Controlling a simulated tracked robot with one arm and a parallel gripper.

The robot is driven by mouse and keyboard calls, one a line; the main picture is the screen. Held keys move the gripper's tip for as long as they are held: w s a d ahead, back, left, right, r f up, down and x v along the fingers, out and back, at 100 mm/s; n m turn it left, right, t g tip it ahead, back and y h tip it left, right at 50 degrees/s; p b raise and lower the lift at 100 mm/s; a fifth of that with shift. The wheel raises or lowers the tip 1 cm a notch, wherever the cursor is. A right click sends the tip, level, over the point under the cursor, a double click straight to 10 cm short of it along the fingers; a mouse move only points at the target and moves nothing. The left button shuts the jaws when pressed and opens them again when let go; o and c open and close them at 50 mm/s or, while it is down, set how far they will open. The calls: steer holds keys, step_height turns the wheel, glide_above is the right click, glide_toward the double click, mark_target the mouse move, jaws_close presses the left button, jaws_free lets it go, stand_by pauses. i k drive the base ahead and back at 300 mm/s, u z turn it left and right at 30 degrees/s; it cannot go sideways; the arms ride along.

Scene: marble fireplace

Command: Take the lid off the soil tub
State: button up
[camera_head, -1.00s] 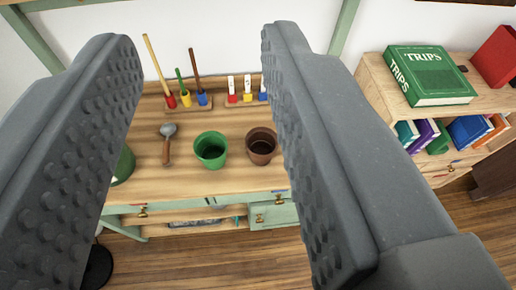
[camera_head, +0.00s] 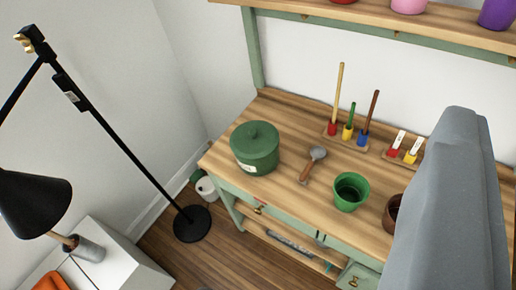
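The soil tub (camera_head: 257,163) is a round dark green tub with a small white label, standing upright on the left part of the wooden bench. Its green lid (camera_head: 254,135) sits on top and has a low raised disc in the middle. My gripper (camera_head: 455,190) shows only as one grey finger at the right edge, in front of the bench's right part. The other finger is not visible, so the opening between them cannot be seen. The gripper appears well to the right of the tub and apart from it.
On the bench (camera_head: 290,110) are a small trowel (camera_head: 313,163), a green pot (camera_head: 350,191), a brown pot (camera_head: 391,214) partly hidden by my finger, and racks of coloured tools. A shelf (camera_head: 400,38) hangs above. A black lamp (camera_head: 110,120) stands left.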

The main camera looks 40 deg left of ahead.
mark_target(253, 140)
steer(key=k, duration=0.55)
steer(key=u, duration=0.4)
steer(key=i, duration=0.4)
steer(key=u, duration=0.75)
steer(key=i, duration=1.1)
